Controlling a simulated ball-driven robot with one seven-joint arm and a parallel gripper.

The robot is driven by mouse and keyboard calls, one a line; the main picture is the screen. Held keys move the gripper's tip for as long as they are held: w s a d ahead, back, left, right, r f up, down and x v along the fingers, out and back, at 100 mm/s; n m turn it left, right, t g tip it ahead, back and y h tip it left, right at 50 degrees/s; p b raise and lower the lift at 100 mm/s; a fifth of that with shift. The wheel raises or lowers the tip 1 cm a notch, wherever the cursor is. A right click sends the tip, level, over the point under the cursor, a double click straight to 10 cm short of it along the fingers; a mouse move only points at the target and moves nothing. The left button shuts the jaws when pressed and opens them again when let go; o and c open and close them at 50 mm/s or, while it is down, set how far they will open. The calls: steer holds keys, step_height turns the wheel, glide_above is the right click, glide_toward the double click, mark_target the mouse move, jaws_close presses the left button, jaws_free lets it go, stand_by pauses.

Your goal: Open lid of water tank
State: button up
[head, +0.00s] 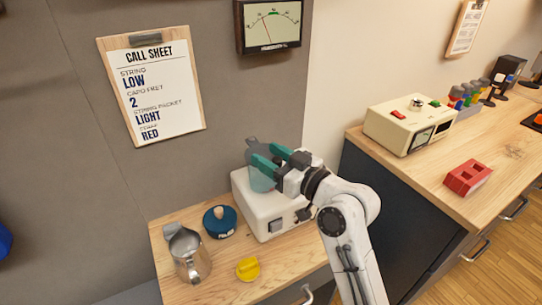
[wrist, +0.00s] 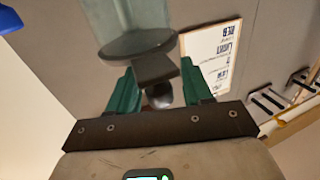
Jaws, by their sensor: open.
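The water tank (head: 262,180) is a translucent blue-grey vessel on the white machine (head: 272,208), partly hidden behind my fingers. Its grey lid (head: 250,144) shows at the tank's top left and looks tilted or has a raised tab; I cannot tell which. In the wrist view the tank (wrist: 135,14) is at the top, with a dark round lid (wrist: 130,44) and a dark square tab (wrist: 154,68) below it. My gripper (head: 270,158) is open at the tank, with teal fingers. In the wrist view the gripper (wrist: 160,84) has its fingers either side of the tab, contact unclear.
A metal jug (head: 188,258), a blue round piece with a wooden knob (head: 220,222) and a yellow knobbed piece (head: 248,268) stand on the wooden top (head: 290,262) left of and before the machine. A cream box (head: 408,124) and red block (head: 467,178) sit on the right counter.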

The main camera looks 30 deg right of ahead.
jaws_close()
stand_by(0.3)
steer(key=shift+d+f, duration=0.1)
